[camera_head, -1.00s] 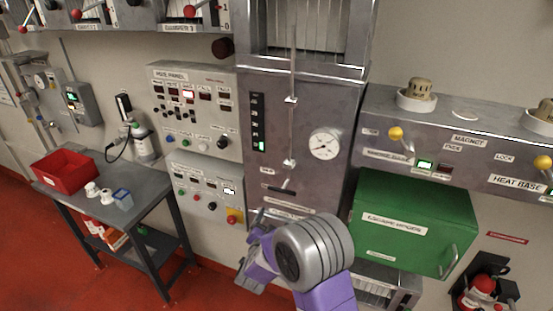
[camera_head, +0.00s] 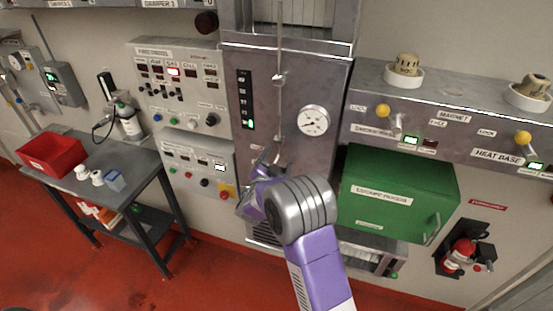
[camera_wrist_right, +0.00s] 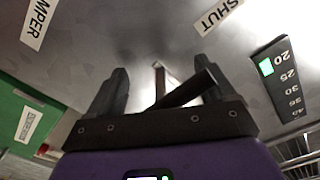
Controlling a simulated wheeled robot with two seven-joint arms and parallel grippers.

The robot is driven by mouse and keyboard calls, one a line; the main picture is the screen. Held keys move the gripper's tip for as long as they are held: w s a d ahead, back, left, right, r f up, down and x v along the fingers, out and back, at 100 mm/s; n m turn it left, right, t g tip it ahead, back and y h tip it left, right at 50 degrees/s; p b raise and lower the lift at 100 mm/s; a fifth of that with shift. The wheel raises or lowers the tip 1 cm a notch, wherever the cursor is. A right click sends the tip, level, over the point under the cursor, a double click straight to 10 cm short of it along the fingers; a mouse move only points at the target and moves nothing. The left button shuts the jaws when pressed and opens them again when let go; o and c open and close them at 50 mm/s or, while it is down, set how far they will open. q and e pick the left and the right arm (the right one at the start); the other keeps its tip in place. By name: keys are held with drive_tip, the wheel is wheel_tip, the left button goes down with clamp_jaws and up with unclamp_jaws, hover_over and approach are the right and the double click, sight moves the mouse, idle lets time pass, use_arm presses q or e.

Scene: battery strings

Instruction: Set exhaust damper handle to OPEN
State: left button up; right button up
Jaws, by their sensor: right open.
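The exhaust damper handle shows as a dark slanted bar (camera_wrist_right: 182,92) with a pale metal piece behind it in the right wrist view. It lies in the gap between the fingers of my right gripper (camera_wrist_right: 160,88), its right end overlapping the right finger. I cannot tell whether they touch. The fingers are apart. A SHUT label (camera_wrist_right: 219,14) is at the top, and a label ending in MPER (camera_wrist_right: 37,22) at upper left. In the head view my right gripper (camera_head: 264,166) is at the lower part of the grey cabinet (camera_head: 285,90) and hides the handle. My left gripper is out of view.
A round gauge (camera_head: 313,121) and a vertical rod (camera_head: 281,75) are on the cabinet close above my gripper. A green box (camera_head: 390,200) stands out at the right. Button panels (camera_head: 197,172) are at the left. A side table holds a red bin (camera_head: 52,156).

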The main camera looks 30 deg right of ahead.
drive_tip(key=shift+c, duration=0.2)
drive_tip(key=c, duration=1.2)
wheel_tip(320, 180, down, 8)
drive_tip(key=b, duration=0.7)
drive_tip(key=shift+r, duration=0.15)
drive_tip(key=shift+c, duration=0.2)
drive_tip(key=o, duration=1.3)
drive_tip(key=shift+s, duration=0.15)
drive_tip(key=shift+a, duration=0.2)
